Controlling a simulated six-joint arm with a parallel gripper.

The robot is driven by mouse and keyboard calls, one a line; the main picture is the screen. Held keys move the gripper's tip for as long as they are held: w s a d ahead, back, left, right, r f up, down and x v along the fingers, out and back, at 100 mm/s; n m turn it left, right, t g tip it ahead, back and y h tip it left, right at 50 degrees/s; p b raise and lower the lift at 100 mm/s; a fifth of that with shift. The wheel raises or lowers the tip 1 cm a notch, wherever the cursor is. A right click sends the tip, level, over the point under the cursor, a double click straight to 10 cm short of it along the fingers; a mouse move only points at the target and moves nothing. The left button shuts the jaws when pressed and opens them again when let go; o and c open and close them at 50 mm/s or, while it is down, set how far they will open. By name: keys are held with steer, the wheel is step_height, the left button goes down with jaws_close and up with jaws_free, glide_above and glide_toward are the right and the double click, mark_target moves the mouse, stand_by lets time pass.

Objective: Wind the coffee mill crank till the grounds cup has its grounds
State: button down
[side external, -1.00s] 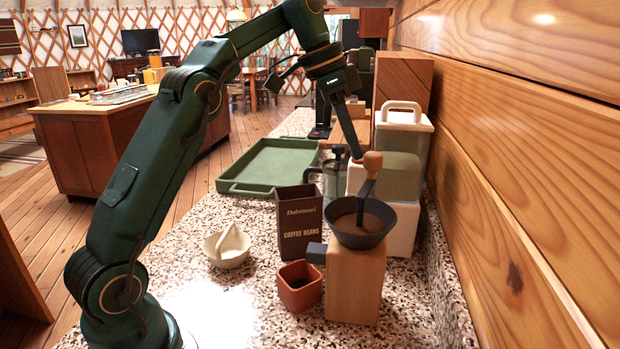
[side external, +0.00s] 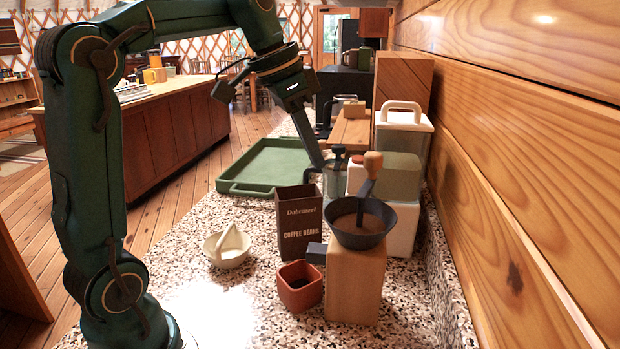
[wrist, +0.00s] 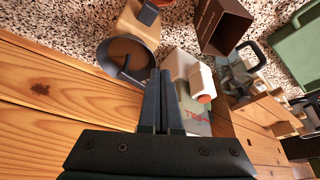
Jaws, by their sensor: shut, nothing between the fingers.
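The coffee mill (side external: 355,288) has a pale wooden body and a dark hopper bowl (side external: 338,227) with brown contents. Its crank rises from the bowl, with a wooden knob (side external: 373,160) on top. In the wrist view the bowl (wrist: 140,52) lies left of my fingers. The terracotta grounds cup (side external: 300,292) stands on the counter at the mill's left foot. Its inside looks dark; I cannot tell how much it holds. My gripper (side external: 318,164) is shut and empty, left of the knob and apart from it. The closed fingers (wrist: 161,75) also show in the wrist view.
A coffee beans box (side external: 300,232) stands left of the mill, with a glass press (side external: 334,185) behind it. A green tray (side external: 268,168) and a cream bowl (side external: 230,254) lie left. The front-left counter is clear.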

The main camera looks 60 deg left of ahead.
steer(key=s+r+m+t, duration=0.1)
steer(key=s+r+m, duration=0.2)
steer(key=r, duration=0.3)
steer(key=s+r+m+t, duration=0.2)
steer(key=s+r+m, duration=0.1)
steer(key=r, duration=0.4)
steer(key=w+a+f+n+g+h, duration=0.1)
steer(key=w+a+f+n+h, duration=0.2)
steer(key=w+a+f+n, duration=0.6)
steer(key=w+d+f+n, duration=0.2)
steer(key=w+d+f, duration=0.1)
steer(key=d, duration=0.6)
steer(key=shift+x, duration=0.8)
